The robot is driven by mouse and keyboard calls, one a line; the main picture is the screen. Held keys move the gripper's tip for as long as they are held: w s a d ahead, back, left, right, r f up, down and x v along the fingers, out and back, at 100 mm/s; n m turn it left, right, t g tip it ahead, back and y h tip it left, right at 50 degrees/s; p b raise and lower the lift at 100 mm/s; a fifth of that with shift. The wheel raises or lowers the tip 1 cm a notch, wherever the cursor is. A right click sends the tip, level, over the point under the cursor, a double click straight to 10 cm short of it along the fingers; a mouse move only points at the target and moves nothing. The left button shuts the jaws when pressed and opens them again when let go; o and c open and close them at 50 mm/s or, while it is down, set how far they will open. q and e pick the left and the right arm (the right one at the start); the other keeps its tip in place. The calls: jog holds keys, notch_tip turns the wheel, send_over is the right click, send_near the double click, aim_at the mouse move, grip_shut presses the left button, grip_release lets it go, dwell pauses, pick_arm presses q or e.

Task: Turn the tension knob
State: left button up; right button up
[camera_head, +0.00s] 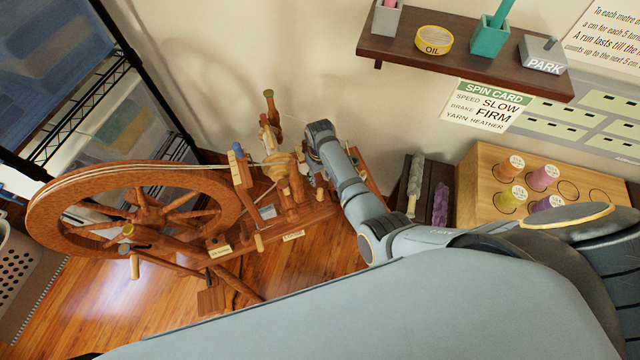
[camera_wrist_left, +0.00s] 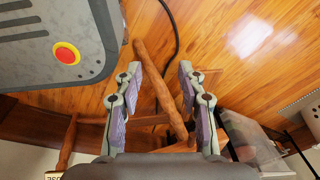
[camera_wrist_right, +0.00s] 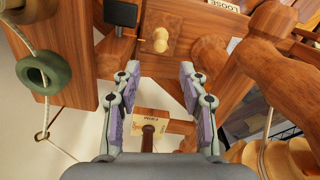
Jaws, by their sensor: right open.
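The wooden spinning wheel (camera_head: 130,170) stands at the left in the head view. The right wrist view shows its wooden parts up close, with a small pale turned knob (camera_wrist_right: 160,40) ahead of the fingers and a dark peg (camera_wrist_right: 148,138) by a small lettered tag. I cannot tell for certain which is the tension knob. My right gripper (camera_wrist_right: 158,78) is open and empty among these parts, apart from the pale knob; in the head view my wrist hides it. My left gripper (camera_wrist_left: 157,78) is open, with a wooden bar (camera_wrist_left: 157,85) showing between its fingers, contact unclear.
A green ring (camera_wrist_right: 43,73) with cord hangs near my right gripper. A wall shelf (camera_head: 460,55) and a spin card (camera_head: 485,105) reading slow and firm are above. A wooden spool box (camera_head: 470,185) stands right. Open floor (camera_head: 150,310) lies in front of the wheel.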

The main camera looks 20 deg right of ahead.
aim_at(320, 189)
jog(key=shift+s+f+b, duration=0.2)
jog(key=shift+f+b, duration=0.85)
jog(key=shift+b, duration=0.1)
pick_arm(q)
jog(key=s+f+b, duration=0.2)
jog(key=s+f, duration=0.2)
jog(key=f, duration=0.1)
pick_arm(e)
notch_tip(320, 189, down, 2)
notch_tip(320, 189, down, 6)
jog(key=b, duration=0.7)
jog(key=shift+w, duration=0.1)
jog(key=shift+f+b, duration=0.25)
jog(key=shift+b, duration=0.15)
pick_arm(q)
jog(key=w+f, duration=0.4)
jog(key=f, duration=0.2)
jog(key=shift+w+a+f, duration=0.2)
jog(key=shift+w+f, duration=0.05)
jog(key=shift+w, duration=0.05)
pick_arm(e)
jog(key=shift+r, duration=0.1)
pick_arm(q)
jog(key=shift+s+d, duration=0.1)
pick_arm(e)
grip_shut()
